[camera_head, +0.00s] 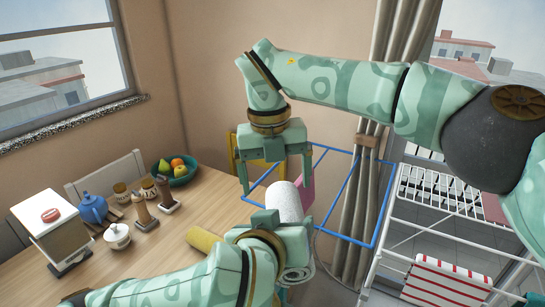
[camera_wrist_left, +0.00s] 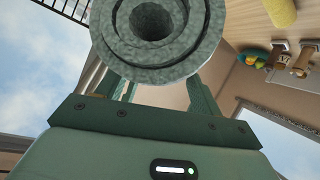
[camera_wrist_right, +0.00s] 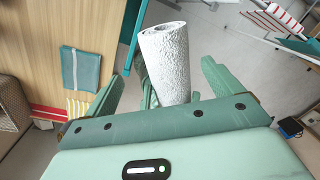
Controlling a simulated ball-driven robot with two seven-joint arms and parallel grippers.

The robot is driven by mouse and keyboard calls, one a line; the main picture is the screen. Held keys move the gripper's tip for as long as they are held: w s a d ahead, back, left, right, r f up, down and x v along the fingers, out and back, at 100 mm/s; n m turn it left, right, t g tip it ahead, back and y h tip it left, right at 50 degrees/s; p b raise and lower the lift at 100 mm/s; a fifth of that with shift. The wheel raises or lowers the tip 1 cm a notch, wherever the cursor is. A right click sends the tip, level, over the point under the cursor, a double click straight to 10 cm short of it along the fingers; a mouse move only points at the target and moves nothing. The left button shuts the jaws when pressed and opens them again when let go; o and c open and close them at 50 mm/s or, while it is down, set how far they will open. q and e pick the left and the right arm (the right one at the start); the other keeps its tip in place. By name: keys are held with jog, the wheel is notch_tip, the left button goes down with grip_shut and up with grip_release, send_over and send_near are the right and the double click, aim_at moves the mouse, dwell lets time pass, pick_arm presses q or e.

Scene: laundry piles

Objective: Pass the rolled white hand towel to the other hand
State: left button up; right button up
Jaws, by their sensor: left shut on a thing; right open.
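The rolled white hand towel (camera_head: 287,202) stands roughly upright beyond the table's right edge in the head view. My left gripper (camera_head: 270,222) is shut on it from below; the contact is partly hidden by the wrist. The left wrist view shows the towel's spiral end (camera_wrist_left: 155,68) close up, between the fingers. My right gripper (camera_head: 276,184) is open just above, pointing down, with its fingers spread to either side of the towel's upper end. In the right wrist view the towel (camera_wrist_right: 165,60) shows between the open fingers; I cannot tell if they touch it.
A wooden table (camera_head: 185,215) on the left bears a yellow roll (camera_head: 205,240), a blue teapot (camera_head: 93,208), jars and a fruit bowl (camera_head: 178,172). A blue wire frame (camera_head: 366,205) is behind the grippers. A white rack (camera_head: 440,190) and a red-striped cloth (camera_head: 447,283) are at right.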

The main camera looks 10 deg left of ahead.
aim_at(275, 196)
pick_arm(q)
jog(key=shift+c, duration=0.2)
pick_arm(e)
jog(key=f, duration=0.7)
jog(key=shift+d, duration=0.25)
jog(key=shift+c, duration=0.3)
jog(key=shift+s+a, duration=0.1)
jog(key=shift+a, duration=0.05)
jog(key=c, duration=1.1)
pick_arm(q)
jog(key=o, duration=1.5)
jog(key=shift+d, duration=0.15)
pick_arm(e)
jog(key=shift+a+r, duration=0.1)
jog(key=shift+s, duration=0.1)
pick_arm(q)
jog(key=shift+r, duration=0.1)
